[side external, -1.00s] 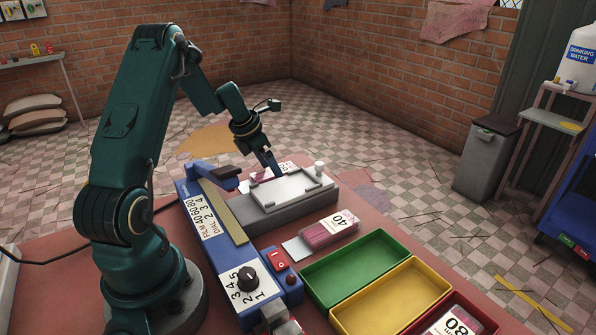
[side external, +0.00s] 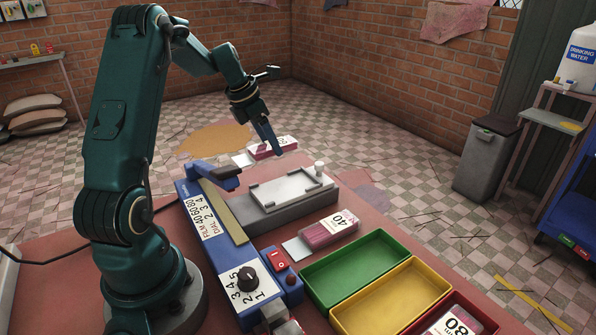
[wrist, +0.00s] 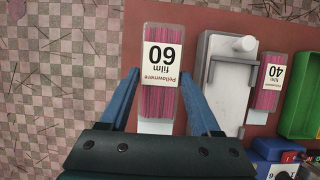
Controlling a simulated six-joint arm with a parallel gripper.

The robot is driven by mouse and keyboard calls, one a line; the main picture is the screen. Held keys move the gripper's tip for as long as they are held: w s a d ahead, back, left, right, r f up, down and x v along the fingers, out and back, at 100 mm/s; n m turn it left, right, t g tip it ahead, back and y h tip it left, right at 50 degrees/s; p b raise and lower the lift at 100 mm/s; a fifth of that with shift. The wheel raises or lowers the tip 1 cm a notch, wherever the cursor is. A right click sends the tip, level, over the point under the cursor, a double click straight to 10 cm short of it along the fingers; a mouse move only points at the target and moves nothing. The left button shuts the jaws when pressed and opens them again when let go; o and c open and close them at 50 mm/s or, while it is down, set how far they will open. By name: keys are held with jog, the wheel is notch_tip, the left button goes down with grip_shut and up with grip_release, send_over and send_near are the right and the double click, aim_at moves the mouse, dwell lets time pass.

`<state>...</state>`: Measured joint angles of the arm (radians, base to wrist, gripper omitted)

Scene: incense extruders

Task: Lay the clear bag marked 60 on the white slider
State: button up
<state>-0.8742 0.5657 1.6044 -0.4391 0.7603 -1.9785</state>
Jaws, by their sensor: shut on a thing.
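The clear bag marked 60 (side external: 284,143) holds pink sticks and has a white label. My gripper (side external: 275,150) is shut on it and holds it raised beyond the slider. In the wrist view the bag (wrist: 158,85) lies between my fingertips (wrist: 150,74), its label upside down and its clear end towards me. The white slider (side external: 285,190) is a flat tray with low raised edges and a knob, on a grey base. It is empty. In the wrist view the slider (wrist: 228,95) is to the right of the bag.
A blue sealer (side external: 215,225) with a raised arm and a dial (side external: 248,278) stands beside the slider. A bag marked 40 (side external: 330,230) lies in front of it. Green (side external: 312,285), yellow (side external: 345,318) and red bins stand at the front right, a bag marked 80 (side external: 455,325) in the red one.

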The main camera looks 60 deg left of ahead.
jog(key=shift+r, duration=0.95)
jog(key=shift+s+d, duration=0.15)
jog(key=shift+s, duration=0.05)
jog(key=s+d, duration=0.1)
jog(key=d, duration=0.2)
jog(key=s+d+r, duration=0.1)
jog(key=d, duration=0.3)
jog(key=s+d, duration=0.1)
jog(key=d, duration=0.2)
jog(key=shift+s+d+r, duration=0.25)
jog(key=shift+s+r, duration=0.05)
jog(key=shift+s, duration=0.1)
jog(key=shift+d+r, duration=0.25)
jog(key=shift+d, duration=0.05)
jog(key=shift+w+d+f, duration=0.1)
jog(key=shift+f, duration=2.65)
jog(key=o, duration=1.5)
jog(key=shift+c, duration=0.2)
